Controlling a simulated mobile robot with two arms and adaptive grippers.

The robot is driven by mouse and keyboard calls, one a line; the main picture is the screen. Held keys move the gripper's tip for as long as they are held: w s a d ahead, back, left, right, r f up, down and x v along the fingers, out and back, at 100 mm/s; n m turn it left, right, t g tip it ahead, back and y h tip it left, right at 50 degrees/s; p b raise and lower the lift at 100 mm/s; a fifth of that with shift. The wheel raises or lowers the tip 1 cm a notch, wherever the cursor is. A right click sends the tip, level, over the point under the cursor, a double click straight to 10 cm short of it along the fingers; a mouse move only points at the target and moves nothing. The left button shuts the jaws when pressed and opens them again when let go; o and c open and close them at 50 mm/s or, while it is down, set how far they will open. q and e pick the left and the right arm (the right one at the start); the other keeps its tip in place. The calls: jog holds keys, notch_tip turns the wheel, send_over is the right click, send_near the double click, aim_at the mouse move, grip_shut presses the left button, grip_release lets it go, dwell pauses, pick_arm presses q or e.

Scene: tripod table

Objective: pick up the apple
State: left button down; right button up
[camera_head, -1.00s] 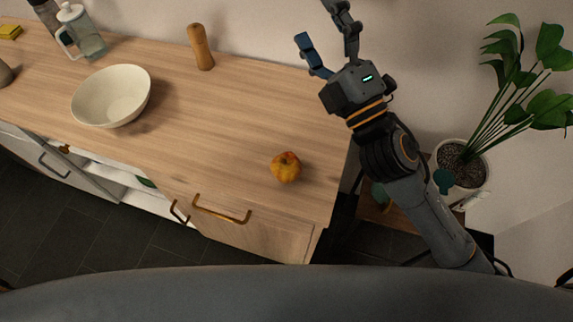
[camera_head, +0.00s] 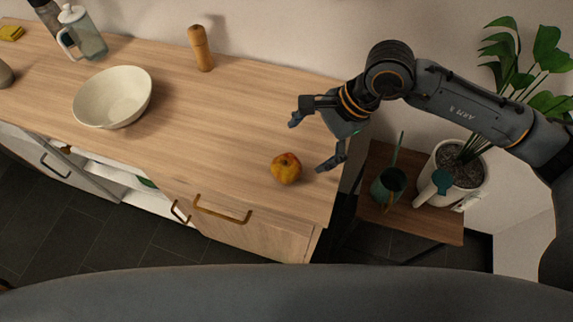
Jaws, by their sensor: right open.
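The apple (camera_head: 286,168), yellow-orange with a reddish top, sits on the wooden counter (camera_head: 225,130) near its front right corner. My right gripper (camera_head: 308,146) is open, with its two fingers spread to the left and downward. It is above and to the right of the apple in the picture, and one fingertip shows close to the apple's right side. I see a gap between them and nothing in the fingers. My left gripper is not in view.
A cream bowl (camera_head: 112,98), a wooden mill (camera_head: 200,48) and a glass jug (camera_head: 84,38) stand on the counter. A small side table (camera_head: 425,222) holds a green watering can (camera_head: 389,185) and a potted plant (camera_head: 462,180). The counter around the apple is clear.

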aim_at(292, 164)
jog(key=p+x, duration=0.1)
jog(key=x, duration=0.4)
jog(key=shift+a, duration=0.1)
jog(key=x, duration=0.1)
jog(key=p+x, duration=0.1)
jog(key=x, duration=0.1)
jog(key=p+x, duration=0.1)
jog(key=shift+s+f, duration=0.35)
jog(key=shift+f, duration=0.1)
jog(key=shift+a+f, duration=0.15)
jog(key=shift+f, duration=0.2)
jog(key=shift+c, duration=0.4)
jog(key=c, duration=1.3)
